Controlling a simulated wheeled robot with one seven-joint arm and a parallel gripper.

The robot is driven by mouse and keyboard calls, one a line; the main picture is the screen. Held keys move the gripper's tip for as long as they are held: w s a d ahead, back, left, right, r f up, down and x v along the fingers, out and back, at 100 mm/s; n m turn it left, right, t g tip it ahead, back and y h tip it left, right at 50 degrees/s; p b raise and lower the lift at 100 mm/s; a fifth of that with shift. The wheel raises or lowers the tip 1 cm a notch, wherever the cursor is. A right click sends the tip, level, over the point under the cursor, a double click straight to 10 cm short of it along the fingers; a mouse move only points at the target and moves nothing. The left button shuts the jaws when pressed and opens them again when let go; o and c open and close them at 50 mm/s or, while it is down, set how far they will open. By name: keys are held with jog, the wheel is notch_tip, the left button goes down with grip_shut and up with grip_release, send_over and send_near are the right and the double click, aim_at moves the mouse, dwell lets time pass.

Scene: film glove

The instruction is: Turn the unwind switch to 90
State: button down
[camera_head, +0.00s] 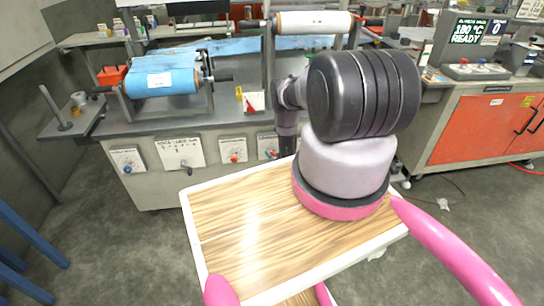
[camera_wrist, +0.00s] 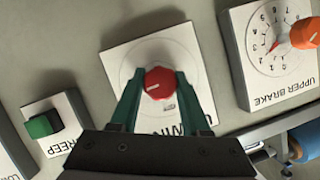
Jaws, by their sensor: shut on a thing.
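A red knob (camera_wrist: 160,82) stands on a pale square plate (camera_wrist: 120,62) in the middle of the wrist view. I take it for the unwind switch; its label is upside down and partly hidden by a finger. My gripper (camera_wrist: 156,85) has its green fingers on both sides of the knob, closed on it. A small pale mark shows on the knob's face, but I cannot read its angle. In the head view my arm covers part of the bench front, and my gripper is hidden there.
In the head view, the machine bench (camera_head: 150,185) carries a blue film roll (camera_head: 160,82). An orange cabinet (camera_head: 470,130) stands right.

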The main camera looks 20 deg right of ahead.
dwell(0.4)
jog(key=shift+c, duration=1.9)
grip_release()
jog(key=shift+s, duration=0.1)
jog(key=v, duration=1)
jog(key=shift+s, duration=0.35)
jog(key=shift+d, duration=0.1)
